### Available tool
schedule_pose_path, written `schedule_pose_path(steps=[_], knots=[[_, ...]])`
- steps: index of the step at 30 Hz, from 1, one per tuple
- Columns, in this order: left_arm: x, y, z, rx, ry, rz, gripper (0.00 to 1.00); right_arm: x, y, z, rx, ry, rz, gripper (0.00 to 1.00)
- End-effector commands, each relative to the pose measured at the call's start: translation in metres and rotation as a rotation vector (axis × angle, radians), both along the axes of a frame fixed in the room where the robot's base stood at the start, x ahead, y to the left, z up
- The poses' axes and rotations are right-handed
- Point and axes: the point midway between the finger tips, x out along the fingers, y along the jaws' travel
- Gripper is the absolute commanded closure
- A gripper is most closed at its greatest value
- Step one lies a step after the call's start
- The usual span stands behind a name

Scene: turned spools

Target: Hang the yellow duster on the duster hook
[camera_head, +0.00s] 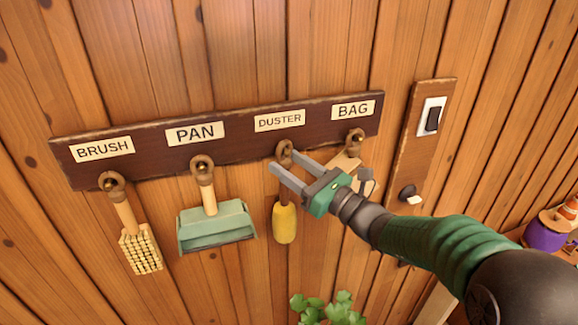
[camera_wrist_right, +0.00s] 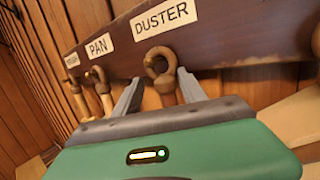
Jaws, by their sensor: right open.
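The yellow duster (camera_head: 285,222) hangs head down below the DUSTER label, its brown handle running up to the duster hook (camera_head: 284,150). In the right wrist view the ring at the top of its handle (camera_wrist_right: 160,62) shows at the hook (camera_wrist_right: 150,72), seemingly looped on it. My right gripper (camera_head: 287,160) is open, its fingers either side of the handle top just below the hook. In the wrist view the handle lies between the fingers (camera_wrist_right: 158,92), with gaps; whether either finger touches it I cannot tell. My left gripper is not in view.
The dark hook board (camera_head: 150,163) also holds a brush (camera_head: 140,249) and a green dustpan (camera_head: 216,226) at left. The BAG hook (camera_head: 355,136) is close on the right, with a partly hidden item below. A light switch (camera_head: 432,118) and green leaves (camera_head: 328,309) are nearby.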

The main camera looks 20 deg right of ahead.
Motion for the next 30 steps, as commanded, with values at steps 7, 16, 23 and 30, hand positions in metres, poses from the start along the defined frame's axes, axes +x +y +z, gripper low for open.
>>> schedule_pose_path(steps=[7, 16, 23, 30], knots=[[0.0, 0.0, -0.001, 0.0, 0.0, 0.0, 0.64, 0.0, -0.005, 0.004, 0.001, -0.009, -0.011, 0.39], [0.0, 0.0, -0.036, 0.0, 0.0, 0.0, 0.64, -0.049, -0.032, -0.015, -0.003, -0.008, -0.013, 0.39], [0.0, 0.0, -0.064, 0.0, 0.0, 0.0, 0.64, -0.107, -0.065, -0.027, -0.004, -0.007, -0.01, 0.39], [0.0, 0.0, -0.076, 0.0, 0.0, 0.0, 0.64, -0.14, -0.084, -0.031, -0.002, -0.003, -0.005, 0.39]])
